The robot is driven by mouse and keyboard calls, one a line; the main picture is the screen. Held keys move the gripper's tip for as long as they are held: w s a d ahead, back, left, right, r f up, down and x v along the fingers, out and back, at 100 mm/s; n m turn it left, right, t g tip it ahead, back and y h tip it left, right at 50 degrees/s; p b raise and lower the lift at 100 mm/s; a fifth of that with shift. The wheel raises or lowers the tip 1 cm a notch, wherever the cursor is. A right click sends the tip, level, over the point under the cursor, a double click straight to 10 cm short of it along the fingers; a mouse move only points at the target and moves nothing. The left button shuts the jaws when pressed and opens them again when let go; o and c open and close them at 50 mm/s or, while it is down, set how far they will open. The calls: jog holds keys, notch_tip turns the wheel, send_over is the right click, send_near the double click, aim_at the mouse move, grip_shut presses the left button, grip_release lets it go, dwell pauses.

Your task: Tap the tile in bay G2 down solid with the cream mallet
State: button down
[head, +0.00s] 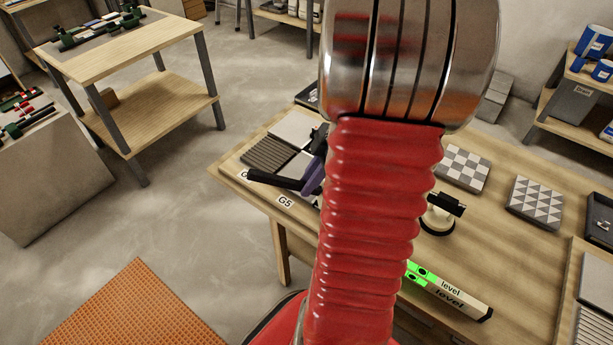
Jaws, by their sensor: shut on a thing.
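My gripper (314,176), dark with a purple finger, shows at the left edge of my red arm, which hides much of it. It is shut on a black handle (270,181) that points left over the tile bays. I take this as the mallet; its head is hidden, so I cannot see its cream colour. Under and behind it lie a dark grooved tile (268,154) and a pale plain tile (294,129). A label reading G5 (285,202) is on the front edge; another label (243,174) is partly covered. No G2 label is readable.
On the wooden bench (500,245) lie a green-ended level (448,290), a black-handled round tool (439,214), a checkered tile (462,167) and a triangle-patterned tile (535,203). A tray (567,300) is at right. Another table (135,40) stands back left.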

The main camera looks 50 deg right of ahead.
jog(key=shift+f, duration=0.55)
jog(key=shift+r, duration=0.1)
jog(key=shift+r, duration=2.3)
notch_tip(320, 180, down, 5)
jog(key=shift+r, duration=2.65)
